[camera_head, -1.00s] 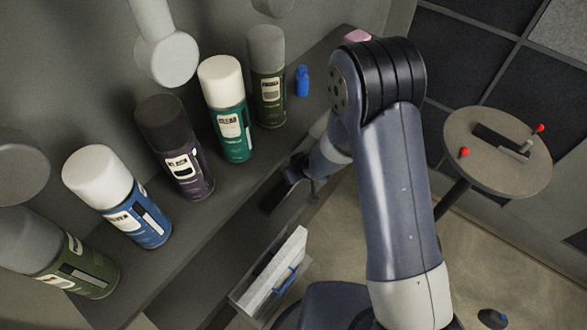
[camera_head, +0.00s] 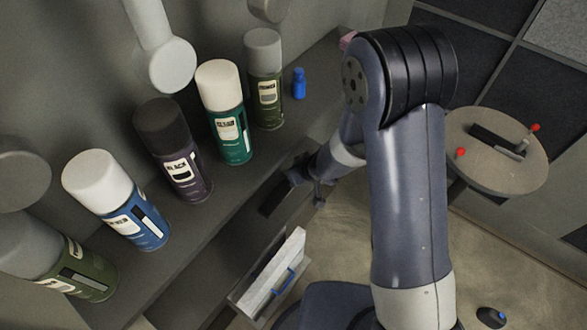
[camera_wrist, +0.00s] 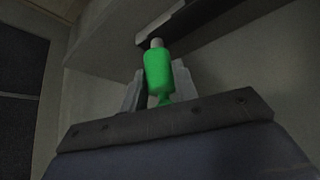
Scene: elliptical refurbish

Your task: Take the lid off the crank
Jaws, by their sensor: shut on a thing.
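My gripper (camera_wrist: 160,90) is shut on a green object (camera_wrist: 158,72) with a pale grey end, seen in the wrist view between its two grey fingers. The object looks like a small handled tool, but I cannot tell exactly what it is. In the head view the end of my arm is low by the shelf's front edge, and the green object cannot be made out there. No crank or lid can be clearly identified. A round table (camera_head: 470,165) at the right carries a dark bar-shaped part (camera_head: 500,138) and two red-ended pieces (camera_head: 461,152).
Several spray cans, including a blue one (camera_head: 140,225) and a teal one (camera_head: 233,135), stand on the grey shelf (camera_head: 215,225). A small blue bottle (camera_head: 299,84) stands behind them.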

